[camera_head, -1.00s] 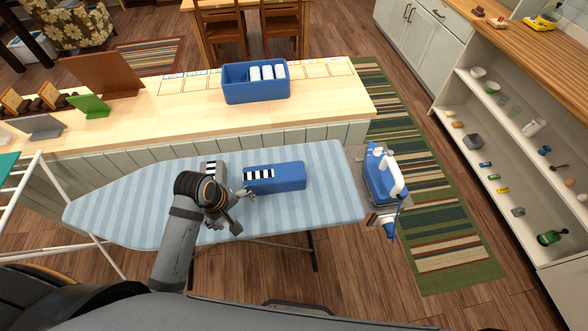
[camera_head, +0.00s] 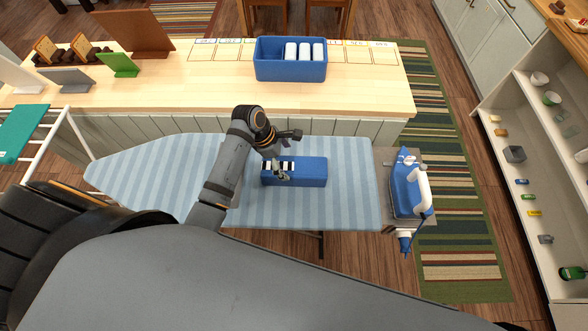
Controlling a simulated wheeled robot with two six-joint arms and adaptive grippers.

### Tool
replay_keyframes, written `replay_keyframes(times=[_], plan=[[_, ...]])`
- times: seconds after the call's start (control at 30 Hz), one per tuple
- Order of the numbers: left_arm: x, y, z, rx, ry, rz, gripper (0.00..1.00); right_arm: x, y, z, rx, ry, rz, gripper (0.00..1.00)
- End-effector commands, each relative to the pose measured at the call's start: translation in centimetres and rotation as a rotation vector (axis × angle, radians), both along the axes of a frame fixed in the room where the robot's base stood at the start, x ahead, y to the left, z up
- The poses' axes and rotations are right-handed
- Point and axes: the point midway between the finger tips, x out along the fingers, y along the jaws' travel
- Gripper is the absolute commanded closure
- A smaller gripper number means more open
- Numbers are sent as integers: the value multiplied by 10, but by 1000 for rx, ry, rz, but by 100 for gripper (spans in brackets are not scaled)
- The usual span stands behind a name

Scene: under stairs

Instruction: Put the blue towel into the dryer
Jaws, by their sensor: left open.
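A blue folded block, which looks like the blue towel (camera_head: 312,173), lies on the striped ironing board (camera_head: 150,172). A black-and-white striped patch shows on its left part. My left gripper (camera_head: 285,154) is open over the towel's left part, one finger in front of the striped patch. I cannot tell whether it touches the towel. My right gripper is not in view. No dryer shows in this view.
A blue and white iron (camera_head: 408,189) stands at the board's right end. A blue bin (camera_head: 291,72) with white rolls stands on the wooden counter (camera_head: 205,98) behind. A white rack (camera_head: 62,128) is at left, open shelves (camera_head: 530,150) at right.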

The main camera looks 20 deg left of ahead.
Motion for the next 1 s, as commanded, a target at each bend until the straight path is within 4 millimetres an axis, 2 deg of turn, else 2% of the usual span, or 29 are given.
replay_keyframes(times=[0.13, 0.23, 0.33, 0.5, 0.73, 1.0], plan=[[0, -2, -3, 1, -1, -1, 0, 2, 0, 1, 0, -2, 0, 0], [-1, -9, -10, -3, 3, 1, 0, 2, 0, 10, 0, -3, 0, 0], [-1, -19, -25, -2, 4, -1, 0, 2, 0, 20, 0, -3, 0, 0], [2, -25, -47, -1, -1, -1, 0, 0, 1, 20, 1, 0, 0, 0], [3, -25, -49, 1, -3, -1, 0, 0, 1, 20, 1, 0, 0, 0], [3, -25, -49, 1, -1, -1, 37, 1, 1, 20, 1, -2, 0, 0]])
